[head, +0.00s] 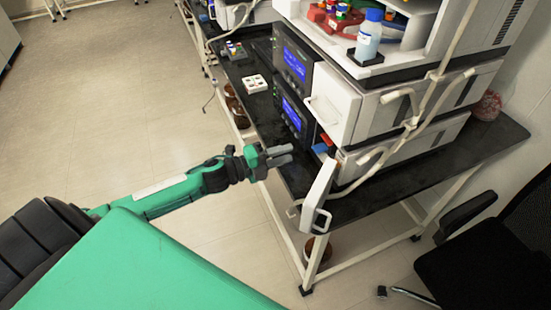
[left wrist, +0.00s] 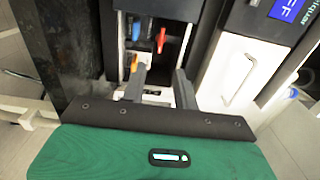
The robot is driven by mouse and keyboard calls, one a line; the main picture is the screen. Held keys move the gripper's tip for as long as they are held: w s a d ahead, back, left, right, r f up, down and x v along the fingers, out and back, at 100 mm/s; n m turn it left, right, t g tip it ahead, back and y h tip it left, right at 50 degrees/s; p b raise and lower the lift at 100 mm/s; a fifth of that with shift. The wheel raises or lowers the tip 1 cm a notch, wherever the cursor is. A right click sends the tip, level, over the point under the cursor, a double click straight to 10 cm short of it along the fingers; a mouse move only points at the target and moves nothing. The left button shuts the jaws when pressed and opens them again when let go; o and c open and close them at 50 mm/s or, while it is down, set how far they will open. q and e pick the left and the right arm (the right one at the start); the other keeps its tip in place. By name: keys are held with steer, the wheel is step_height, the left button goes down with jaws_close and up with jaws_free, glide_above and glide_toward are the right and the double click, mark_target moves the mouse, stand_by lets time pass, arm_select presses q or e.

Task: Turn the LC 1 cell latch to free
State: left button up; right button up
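The cell latch is probably among the coloured levers in an open bay of the lower instrument. In the left wrist view I see a blue lever (left wrist: 136,30), a red lever (left wrist: 161,40) and an orange one (left wrist: 134,63). I cannot read which is LC 1. In the head view the blue part (head: 320,148) and red part (head: 327,139) show beside the open white door (head: 319,194). My left gripper (head: 285,155) is in front of the bay with its fingers apart and nothing between them. Its fingers (left wrist: 160,86) also show in the left wrist view, below the levers. My right gripper is out of view.
The open door juts out over the front edge of the black bench (head: 385,198). Black modules with blue screens (head: 293,112) stand left of the bay. A white handled door (head: 333,105) is above it. Tubing hangs at the right. A black chair (head: 490,250) stands lower right.

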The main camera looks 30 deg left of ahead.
arm_select(q)
steer(key=shift+v, duration=1.05)
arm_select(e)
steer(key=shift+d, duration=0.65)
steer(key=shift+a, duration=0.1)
